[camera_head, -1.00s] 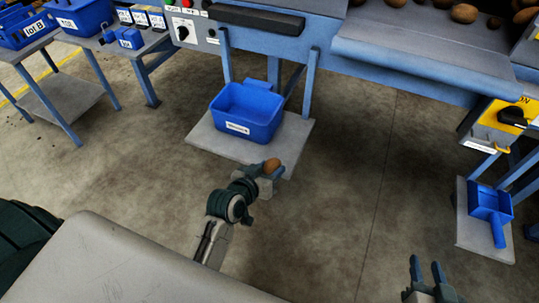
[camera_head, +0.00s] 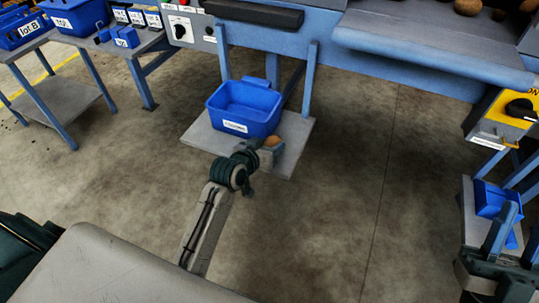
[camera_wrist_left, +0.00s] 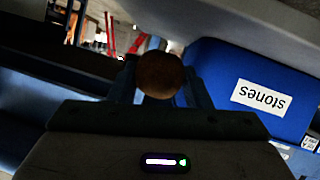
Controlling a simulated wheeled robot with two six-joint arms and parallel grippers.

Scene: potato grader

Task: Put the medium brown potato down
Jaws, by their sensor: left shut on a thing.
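The brown potato (camera_head: 273,141) is held by my left gripper (camera_head: 271,149), low in front of the blue bin's right front corner. In the left wrist view the potato (camera_wrist_left: 160,75) sits between the two fingers, which are shut on it. The blue bin (camera_head: 240,108) stands upright on a grey platform (camera_head: 207,136); in the wrist view its label reads "stones". The potato is outside the bin, over the platform's right part in the head view. I cannot tell if it touches the platform. My right gripper (camera_head: 514,238) is at the lower right, its fingers apart and empty.
More potatoes lie on top. Side tables with blue bins (camera_head: 75,15) stand left. Open floor lies between.

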